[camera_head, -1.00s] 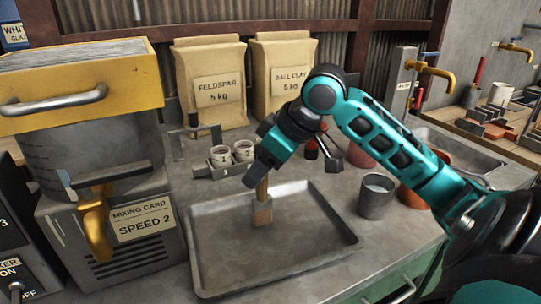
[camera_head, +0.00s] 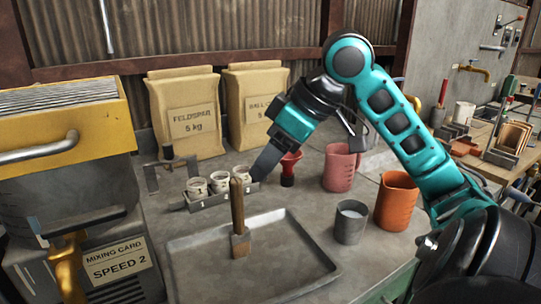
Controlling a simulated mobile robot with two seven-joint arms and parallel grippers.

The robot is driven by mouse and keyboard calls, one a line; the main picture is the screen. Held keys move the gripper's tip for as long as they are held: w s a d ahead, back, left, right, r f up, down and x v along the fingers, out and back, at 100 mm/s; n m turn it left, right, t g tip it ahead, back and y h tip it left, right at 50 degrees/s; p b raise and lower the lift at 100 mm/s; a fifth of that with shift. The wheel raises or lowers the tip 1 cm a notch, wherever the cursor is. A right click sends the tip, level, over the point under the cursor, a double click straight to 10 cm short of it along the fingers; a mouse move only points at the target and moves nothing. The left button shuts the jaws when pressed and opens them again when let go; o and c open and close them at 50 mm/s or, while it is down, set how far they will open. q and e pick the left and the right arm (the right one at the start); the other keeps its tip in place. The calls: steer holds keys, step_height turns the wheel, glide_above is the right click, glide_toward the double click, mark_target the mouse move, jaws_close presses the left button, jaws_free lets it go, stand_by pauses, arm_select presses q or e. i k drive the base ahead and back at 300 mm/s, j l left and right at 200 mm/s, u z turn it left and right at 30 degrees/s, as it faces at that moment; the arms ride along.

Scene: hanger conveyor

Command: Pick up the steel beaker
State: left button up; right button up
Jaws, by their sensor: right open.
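The steel beaker (camera_head: 351,222) is a small grey metal cup with pale contents. It stands upright on the grey bench, right of the tray and beside an orange jug. My right gripper (camera_head: 262,168) is open and empty, seen edge-on. It is above the bench in front of the paper sacks, up and to the left of the beaker and apart from it. My right arm comes in from the right and arches over behind the beaker. My left gripper is not in view.
A metal tray (camera_head: 205,277) holds an upright wooden-handled tool (camera_head: 238,220). Small labelled jars (camera_head: 220,182) stand in a rack behind it. An orange jug (camera_head: 397,203), a pink jug (camera_head: 340,167) and a red funnel-like piece (camera_head: 289,169) crowd the beaker's surroundings. A mixer stands left.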

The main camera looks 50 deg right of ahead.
mark_target(352, 215)
steer(key=k, duration=1)
